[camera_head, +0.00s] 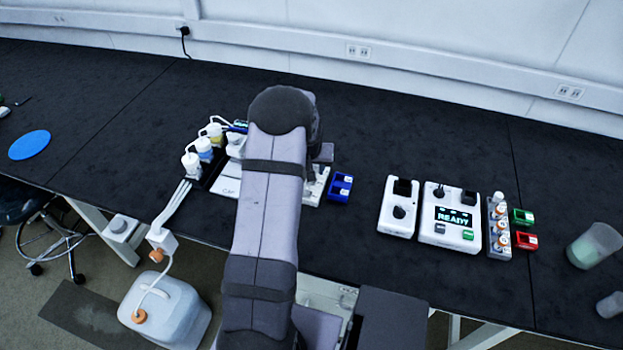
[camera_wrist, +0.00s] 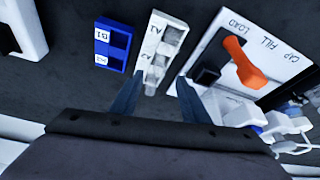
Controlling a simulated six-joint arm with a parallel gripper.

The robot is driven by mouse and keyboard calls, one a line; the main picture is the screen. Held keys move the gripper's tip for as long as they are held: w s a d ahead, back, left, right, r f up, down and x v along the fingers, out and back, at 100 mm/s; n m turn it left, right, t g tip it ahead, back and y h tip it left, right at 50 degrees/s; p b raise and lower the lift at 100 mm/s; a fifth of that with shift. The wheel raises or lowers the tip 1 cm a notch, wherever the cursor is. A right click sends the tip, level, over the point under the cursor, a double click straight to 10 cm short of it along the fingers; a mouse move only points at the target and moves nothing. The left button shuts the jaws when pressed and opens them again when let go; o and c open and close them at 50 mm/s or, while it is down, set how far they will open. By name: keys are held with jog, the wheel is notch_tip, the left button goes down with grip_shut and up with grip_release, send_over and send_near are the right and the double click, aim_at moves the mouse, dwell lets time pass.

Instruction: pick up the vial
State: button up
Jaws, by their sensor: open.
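In the wrist view my gripper (camera_wrist: 161,78) is open, with its two dark fingers spread on either side of the lower end of a white two-slot rack (camera_wrist: 178,23) marked A1 and A2. A small clear, greyish piece that looks like a vial (camera_wrist: 151,82) stands at that lower end, between the fingertips. I cannot tell whether the fingers touch it. In the head view my arm hides most of the gripper and part of the white rack (camera_head: 314,190). Several orange-and-white capped vials (camera_head: 502,241) stand in a grey rack at the right.
A blue rack (camera_wrist: 112,46) marked B1 and B2 lies left of the white rack. A white station (camera_wrist: 212,38) marked LOAD, FILL and CAP, with an orange lever (camera_wrist: 243,62), is close on the right. The READY device (camera_head: 451,217) stands farther right; bare black bench lies behind.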

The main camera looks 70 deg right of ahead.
jog(key=shift+p+x, duration=1.25)
jog(key=shift+x, duration=1.35)
jog(key=shift+c, duration=0.4)
jog(key=shift+s, duration=0.1)
grip_shut()
